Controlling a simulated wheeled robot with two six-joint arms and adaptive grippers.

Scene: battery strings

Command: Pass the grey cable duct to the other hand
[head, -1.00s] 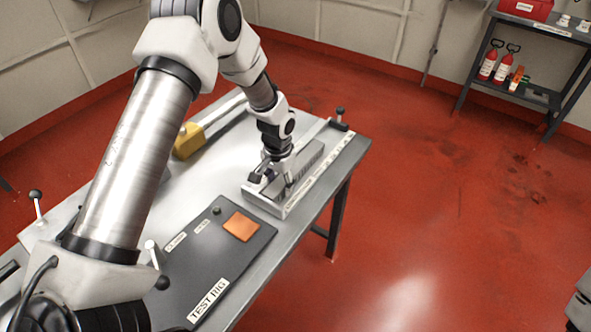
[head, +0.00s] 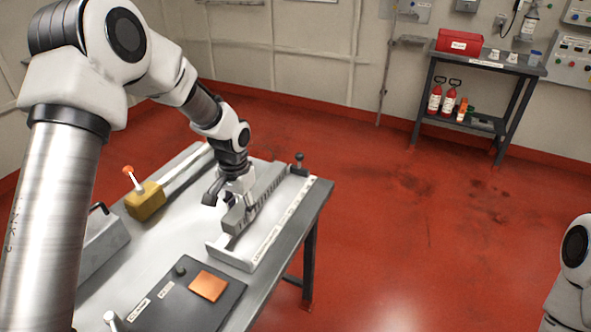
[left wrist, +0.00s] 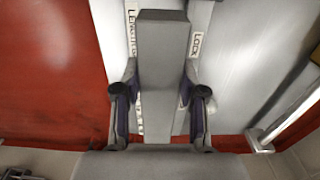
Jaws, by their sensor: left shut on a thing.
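The duct appears to be a little above the pale holder with the lettered strip (head: 262,246). In the left wrist view the duct (left wrist: 163,50) runs between the two fingers (left wrist: 160,85), above the holder's lettered rails (left wrist: 197,38). The fingers hide part of its sides. Part of my right arm shows at the right edge, with its gripper out of view.
The metal table (head: 160,252) also holds a black panel with an orange square (head: 208,286), a yellow block (head: 145,200) with a red-knobbed lever, and a grey box (head: 104,243). A black knob (head: 299,158) stands at the holder's far end. Red floor to the right is clear.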

